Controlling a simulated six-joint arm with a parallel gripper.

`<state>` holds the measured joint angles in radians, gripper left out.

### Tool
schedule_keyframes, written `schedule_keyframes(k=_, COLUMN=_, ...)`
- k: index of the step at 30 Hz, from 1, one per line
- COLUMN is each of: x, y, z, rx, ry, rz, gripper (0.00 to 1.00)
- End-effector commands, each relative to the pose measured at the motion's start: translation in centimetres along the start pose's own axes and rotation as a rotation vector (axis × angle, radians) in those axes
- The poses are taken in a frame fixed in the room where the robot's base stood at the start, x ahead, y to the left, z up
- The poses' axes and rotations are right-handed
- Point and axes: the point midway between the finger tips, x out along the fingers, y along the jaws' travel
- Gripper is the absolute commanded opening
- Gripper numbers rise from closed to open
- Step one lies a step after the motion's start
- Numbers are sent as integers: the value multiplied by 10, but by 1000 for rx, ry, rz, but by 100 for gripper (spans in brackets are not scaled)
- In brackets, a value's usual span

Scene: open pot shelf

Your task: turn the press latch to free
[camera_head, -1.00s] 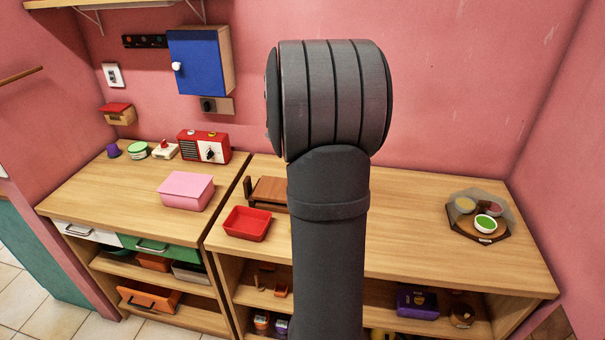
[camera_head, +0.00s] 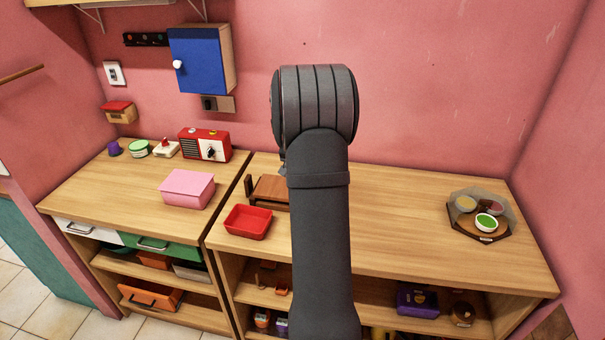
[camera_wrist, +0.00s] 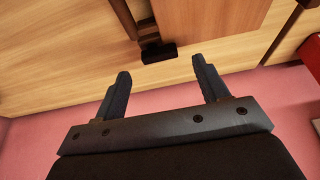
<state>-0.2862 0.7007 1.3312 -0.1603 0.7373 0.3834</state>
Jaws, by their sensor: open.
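The press is a low brown wooden board with a darker upright at its left end (camera_head: 270,189). It lies on the right counter, partly hidden behind my arm in the head view. In the wrist view its brown board (camera_wrist: 215,25) fills the top middle. A dark bar ending in a small black block (camera_wrist: 158,53), which may be the latch, lies beside the board. My gripper (camera_wrist: 161,70) is open and empty, with the black block in line with the gap between its fingertips. I cannot tell the height between them. In the head view my arm hides the gripper.
A red tray (camera_head: 248,222) sits just in front of the press. A pink box (camera_head: 187,189) and a red radio (camera_head: 205,146) stand on the left counter. The counter between is clear.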

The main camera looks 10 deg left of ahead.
Motion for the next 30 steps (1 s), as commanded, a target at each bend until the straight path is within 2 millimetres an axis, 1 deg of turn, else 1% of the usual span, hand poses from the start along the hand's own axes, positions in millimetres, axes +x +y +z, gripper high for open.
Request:
schedule_keyframes(k=1, x=10, y=0, z=0, rx=0, ry=-2, rz=1, gripper=67)
schedule_keyframes(k=3, x=19, y=0, z=0, rx=1, ry=-1, rz=0, gripper=67)
schedule_keyframes(k=7, x=31, y=0, z=0, rx=1, ry=-1, rz=0, gripper=67)
schedule_keyframes(k=12, x=37, y=0, z=0, rx=1, ry=1, rz=-1, gripper=67)
schedule_keyframes(k=19, x=37, y=0, z=0, rx=1, ry=1, rz=-1, gripper=67)
schedule_keyframes(k=23, x=37, y=0, z=0, rx=0, ry=1, rz=-1, gripper=42)
schedule_keyframes(k=24, x=37, y=0, z=0, rx=0, ry=1, rz=-1, gripper=34)
schedule_keyframes(k=26, x=37, y=0, z=0, rx=0, ry=1, rz=-1, gripper=23)
schedule_keyframes(k=30, x=37, y=0, z=0, rx=2, ry=1, rz=0, gripper=23)
